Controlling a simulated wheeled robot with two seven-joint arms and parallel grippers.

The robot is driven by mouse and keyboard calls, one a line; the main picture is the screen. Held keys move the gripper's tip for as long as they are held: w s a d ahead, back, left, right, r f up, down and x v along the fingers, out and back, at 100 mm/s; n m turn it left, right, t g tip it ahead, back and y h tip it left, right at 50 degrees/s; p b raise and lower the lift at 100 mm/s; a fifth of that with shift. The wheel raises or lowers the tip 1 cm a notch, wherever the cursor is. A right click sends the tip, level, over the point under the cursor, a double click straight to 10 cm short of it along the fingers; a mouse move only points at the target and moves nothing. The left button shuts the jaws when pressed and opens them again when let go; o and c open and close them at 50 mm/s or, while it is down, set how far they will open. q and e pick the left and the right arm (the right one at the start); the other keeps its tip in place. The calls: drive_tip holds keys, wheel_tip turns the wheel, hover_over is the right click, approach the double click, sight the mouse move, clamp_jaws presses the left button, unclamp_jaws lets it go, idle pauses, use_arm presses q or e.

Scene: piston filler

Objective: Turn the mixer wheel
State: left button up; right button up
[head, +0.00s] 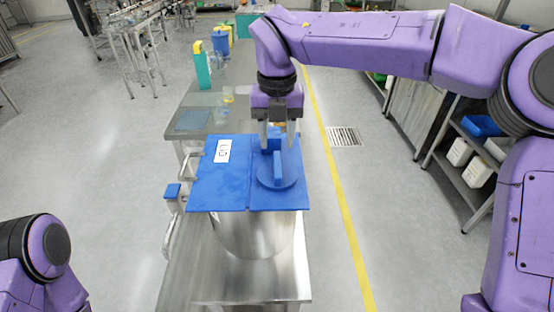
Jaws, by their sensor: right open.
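The mixer wheel (277,180) is a blue round disc with a raised blue bar across it. It lies on the right half of the blue lid (222,188) of a steel vessel (255,238). My right gripper (278,147) points down over the far part of the wheel, with its fingers apart. The fingers stand on either side of the raised blue part; I cannot tell whether they touch it. Only part of my left arm shows at the lower left, and its gripper is out of view.
A steel table (205,118) behind the lid holds a teal bottle (202,70), a yellow-and-blue container (220,42) and glassware. A blue knob (172,190) sticks out left of the lid. Shelves (470,165) with white containers stand at the right.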

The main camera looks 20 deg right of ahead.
sight(277, 163)
wheel_tip(277, 163, down, 6)
drive_tip(key=shift+s+f+p, duration=0.1)
drive_tip(key=shift+s+p, duration=0.05)
drive_tip(key=shift+p, duration=0.3)
drive_tip(key=shift+f, duration=0.3)
drive_tip(key=shift+c, duration=0.3)
clamp_jaws()
